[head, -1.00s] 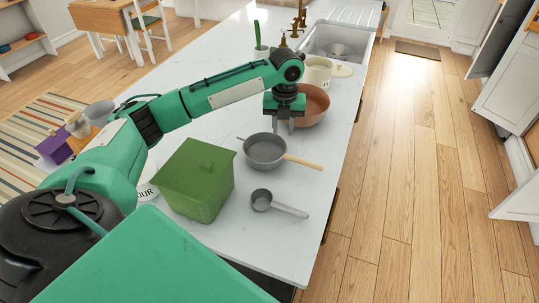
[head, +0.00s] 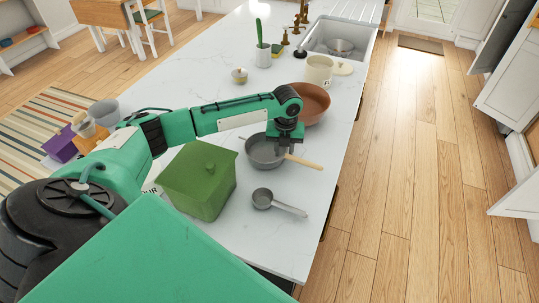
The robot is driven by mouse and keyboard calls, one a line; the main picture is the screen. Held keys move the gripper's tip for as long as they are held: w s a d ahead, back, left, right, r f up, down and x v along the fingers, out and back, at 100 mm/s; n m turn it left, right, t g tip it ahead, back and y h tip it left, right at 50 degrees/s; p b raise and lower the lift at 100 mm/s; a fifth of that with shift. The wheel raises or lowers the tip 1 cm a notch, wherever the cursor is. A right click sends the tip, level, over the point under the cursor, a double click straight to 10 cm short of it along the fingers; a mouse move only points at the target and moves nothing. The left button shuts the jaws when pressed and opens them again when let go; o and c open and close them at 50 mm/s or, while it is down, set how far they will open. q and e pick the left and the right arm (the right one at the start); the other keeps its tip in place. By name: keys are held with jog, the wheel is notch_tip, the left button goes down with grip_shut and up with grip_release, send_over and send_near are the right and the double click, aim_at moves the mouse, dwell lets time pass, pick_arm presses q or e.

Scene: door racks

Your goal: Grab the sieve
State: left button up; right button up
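The sieve (head: 262,154) is a grey round bowl with a light wooden handle (head: 305,162), lying on the white countertop. A small lug sticks out on its far left side. My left gripper (head: 286,148) points down over the sieve's right rim, where the handle begins. Its fingers look apart, and they hide part of the rim and handle root. I cannot tell whether they touch the sieve or straddle the handle. My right gripper is not in view.
A green lidded box (head: 196,182) stands left of the sieve, and a small grey saucepan (head: 262,198) lies in front. A brown bowl (head: 313,104) and a cream pot (head: 319,70) are behind. The sink (head: 342,42) is further back. The counter's right edge is close to the handle.

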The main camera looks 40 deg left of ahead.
pick_arm(q)
grip_shut()
jog(key=shift+r, duration=0.1)
